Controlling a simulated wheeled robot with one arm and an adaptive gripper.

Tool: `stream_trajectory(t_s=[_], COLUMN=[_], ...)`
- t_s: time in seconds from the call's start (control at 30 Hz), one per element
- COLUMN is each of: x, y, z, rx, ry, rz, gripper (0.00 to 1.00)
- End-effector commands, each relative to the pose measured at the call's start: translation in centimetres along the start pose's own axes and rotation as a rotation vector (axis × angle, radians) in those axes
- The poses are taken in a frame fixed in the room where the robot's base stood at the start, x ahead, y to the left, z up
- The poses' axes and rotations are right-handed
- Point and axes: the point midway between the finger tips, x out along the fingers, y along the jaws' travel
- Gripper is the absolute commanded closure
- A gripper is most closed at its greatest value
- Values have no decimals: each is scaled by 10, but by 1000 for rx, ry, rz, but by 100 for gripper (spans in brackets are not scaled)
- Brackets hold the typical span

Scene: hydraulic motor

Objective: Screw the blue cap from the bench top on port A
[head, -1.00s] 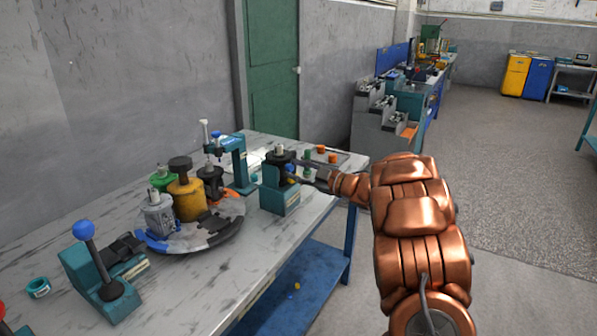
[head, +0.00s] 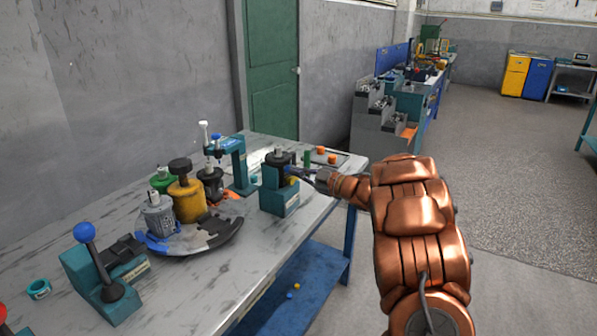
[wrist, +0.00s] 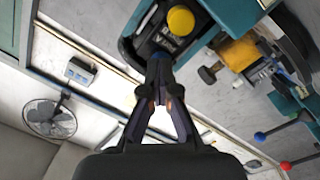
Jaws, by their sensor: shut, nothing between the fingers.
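The black motor (head: 277,162) stands in a teal holder (head: 279,200) at the bench's right part. A yellow cap (head: 291,180) sits on the motor's side; it shows large in the wrist view (wrist: 181,20). My gripper (head: 296,171) is at the motor's right side, close to the yellow cap. In the wrist view its fingertips (wrist: 159,62) meet at the motor's dark body, with nothing between them. No blue cap shows on the motor. A small blue spot (head: 289,295) lies on the lower shelf, too small to name surely. I cannot make out port A's marking.
A round tray (head: 205,243) with several motors stands left of the holder. A teal press (head: 238,165) stands behind. A lever with a blue ball (head: 84,231) is at the front left. Orange pieces (head: 320,150) lie at the back right. The lower shelf (head: 318,272) holds another small yellow-orange piece.

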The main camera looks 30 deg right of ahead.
Motion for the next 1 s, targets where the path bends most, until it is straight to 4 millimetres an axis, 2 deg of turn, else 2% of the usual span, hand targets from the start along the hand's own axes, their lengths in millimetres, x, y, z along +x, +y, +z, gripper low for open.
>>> stream_trajectory(t_s=[1.0], x=[1], y=[0], z=[-2], rx=[248], ry=[10], rz=[5], gripper=[100])
